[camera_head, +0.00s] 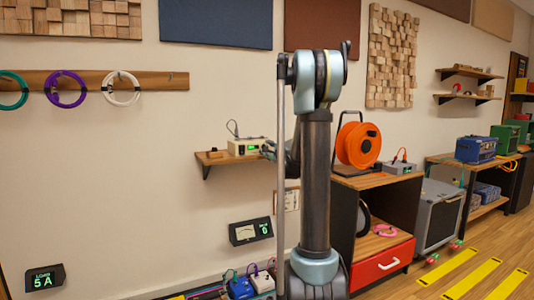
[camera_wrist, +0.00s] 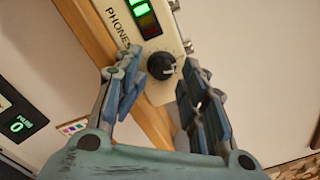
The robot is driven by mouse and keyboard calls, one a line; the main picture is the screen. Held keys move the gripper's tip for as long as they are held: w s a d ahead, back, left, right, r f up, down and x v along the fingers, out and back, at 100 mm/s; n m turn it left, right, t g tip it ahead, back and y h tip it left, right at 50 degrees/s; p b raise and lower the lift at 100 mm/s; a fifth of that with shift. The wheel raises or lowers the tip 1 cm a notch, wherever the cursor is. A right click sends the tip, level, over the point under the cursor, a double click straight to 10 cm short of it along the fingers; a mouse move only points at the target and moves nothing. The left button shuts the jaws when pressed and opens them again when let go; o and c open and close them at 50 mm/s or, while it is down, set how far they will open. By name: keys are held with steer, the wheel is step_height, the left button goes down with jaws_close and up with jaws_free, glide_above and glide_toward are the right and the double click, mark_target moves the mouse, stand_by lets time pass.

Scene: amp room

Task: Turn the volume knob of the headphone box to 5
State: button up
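The headphone box (camera_head: 245,147) is a cream box with a green display on the small wall shelf. In the wrist view its panel (camera_wrist: 118,20) reads "PHONES" and has lit green segments above dark red ones. Its black round volume knob (camera_wrist: 161,65) has a pale pointer mark; the setting cannot be read. My gripper (camera_wrist: 159,72) is open, with one blue-grey finger on each side of the knob. Gaps show between the fingers and the knob, and I see no contact. In the head view my gripper (camera_head: 271,150) is at the box's right end, partly hidden by my arm.
The wooden shelf (camera_head: 214,158) carries the box. A dark wall display (camera_head: 250,231) below reads 0; it also shows in the wrist view (camera_wrist: 16,122). An orange cable reel (camera_head: 358,146) and a grey box (camera_head: 399,168) stand on the cabinet at right.

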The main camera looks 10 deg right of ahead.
steer(key=v, duration=0.7)
steer(key=shift+s, duration=0.15)
steer(key=shift+f, duration=0.1)
steer(key=shift+s, duration=0.15)
steer(key=shift+c, duration=1.3)
steer(key=s+d+m, duration=0.2)
steer(key=s+m, duration=0.1)
steer(key=s, duration=0.6)
steer(key=x, duration=1.7)
steer(key=shift+w+d, duration=0.3)
steer(key=shift+w, duration=0.05)
jaws_close()
